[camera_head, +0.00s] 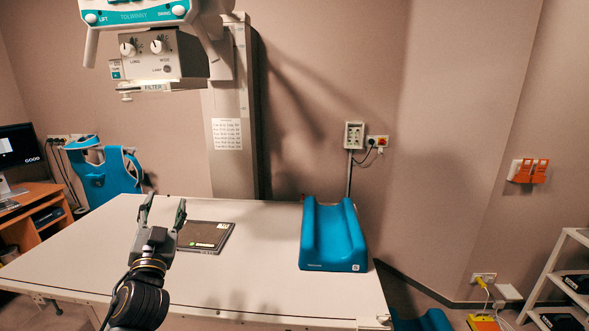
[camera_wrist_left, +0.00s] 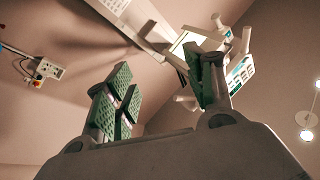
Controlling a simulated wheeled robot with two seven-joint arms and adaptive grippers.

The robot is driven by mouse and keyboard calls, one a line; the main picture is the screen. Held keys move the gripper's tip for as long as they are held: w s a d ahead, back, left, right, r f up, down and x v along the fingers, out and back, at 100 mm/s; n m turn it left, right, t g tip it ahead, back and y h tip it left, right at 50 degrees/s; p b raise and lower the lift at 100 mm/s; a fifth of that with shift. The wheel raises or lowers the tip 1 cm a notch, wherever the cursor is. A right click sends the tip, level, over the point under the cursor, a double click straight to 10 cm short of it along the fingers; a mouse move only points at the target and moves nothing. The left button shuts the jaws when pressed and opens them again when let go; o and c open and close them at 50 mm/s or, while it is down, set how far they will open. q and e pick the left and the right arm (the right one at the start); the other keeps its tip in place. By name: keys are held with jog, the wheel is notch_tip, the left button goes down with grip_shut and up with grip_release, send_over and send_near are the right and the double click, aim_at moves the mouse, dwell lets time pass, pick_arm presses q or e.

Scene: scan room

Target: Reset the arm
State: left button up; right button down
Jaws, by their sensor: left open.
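My left gripper (camera_head: 163,212) is above the near left part of the white table (camera_head: 263,288) in the head view, its fingers pointing up. The fingers stand apart with nothing between them. In the left wrist view, the same gripper (camera_wrist_left: 160,95) shows its green ridged finger pads spread apart, with the ceiling and the overhead X-ray unit beyond. My right gripper is in neither view.
A dark flat panel (camera_head: 207,236) lies on the table just right of my left gripper. A blue cradle-shaped support (camera_head: 333,236) stands at the table's right. The X-ray head (camera_head: 160,60) hangs above the back left. The table's front middle is clear.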

pick_arm(q)
jog(key=s+d+f+n+g+h, duration=0.1)
jog(key=s+f+g, duration=0.35)
jog(key=f, duration=0.85)
jog(key=s+f+n+g, duration=0.1)
jog(key=s+f+g, duration=0.4)
jog(key=f, duration=0.7)
jog(key=s+d+f+m+g+h, duration=0.1)
jog(key=s+d+f+g+h, duration=0.1)
jog(key=s+d+f+g, duration=0.4)
jog(key=s+d+f+g+h, duration=0.2)
jog(key=s+f+g, duration=0.1)
jog(key=s+f, duration=0.65)
jog(key=s+a+f, duration=0.1)
jog(key=s+f, duration=0.2)
jog(key=f, duration=2.8)
jog(key=s+a+f+g, duration=0.1)
jog(key=s+a+f, duration=0.2)
jog(key=s+f, duration=0.7)
jog(key=s+a+f+m+g, duration=0.1)
jog(key=s+a+f, duration=0.2)
jog(key=s+f, duration=0.7)
jog(key=shift+s+a+f+y, duration=0.15)
jog(key=shift+s+f+y, duration=0.2)
jog(key=shift+s, duration=0.65)
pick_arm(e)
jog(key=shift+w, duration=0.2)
